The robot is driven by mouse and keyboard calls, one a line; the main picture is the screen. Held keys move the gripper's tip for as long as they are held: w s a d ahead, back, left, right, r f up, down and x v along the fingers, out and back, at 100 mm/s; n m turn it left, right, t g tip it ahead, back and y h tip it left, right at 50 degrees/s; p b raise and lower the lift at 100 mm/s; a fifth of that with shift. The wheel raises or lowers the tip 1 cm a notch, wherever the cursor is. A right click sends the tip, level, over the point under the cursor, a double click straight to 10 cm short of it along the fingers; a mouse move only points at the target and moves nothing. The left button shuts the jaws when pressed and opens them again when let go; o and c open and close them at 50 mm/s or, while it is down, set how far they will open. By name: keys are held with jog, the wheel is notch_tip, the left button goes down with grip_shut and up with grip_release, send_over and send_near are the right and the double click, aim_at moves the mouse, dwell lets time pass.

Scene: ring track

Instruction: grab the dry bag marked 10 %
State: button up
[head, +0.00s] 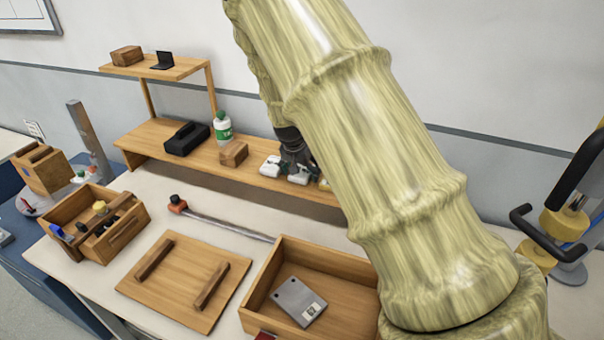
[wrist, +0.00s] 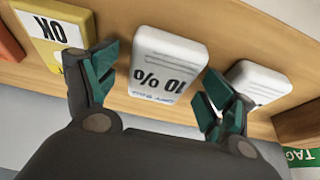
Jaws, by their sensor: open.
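The dry bag marked 10 % (wrist: 168,66) is a white packet with dark print, upside down in the wrist view. It sits on the wooden shelf between the fingertips of my gripper (wrist: 160,85). My gripper is open, with one green-padded finger on each side of the bag. I cannot tell whether either finger touches it. In the head view my gripper (head: 296,172) is at the shelf, and white packets (head: 270,166) show beside it; their print is too small to read there.
Another white packet (wrist: 258,82) stands close to the right finger. A yellow-and-white packet marked OK (wrist: 55,32) stands by the left finger. On the shelf (head: 150,138) are a green-and-white bottle (head: 223,128), a wooden block (head: 234,154) and a black case (head: 187,138). An open wooden drawer box (head: 345,290) stands below.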

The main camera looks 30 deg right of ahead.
dwell(0.3)
jog(key=shift+s, duration=0.15)
jog(key=c, duration=1.1)
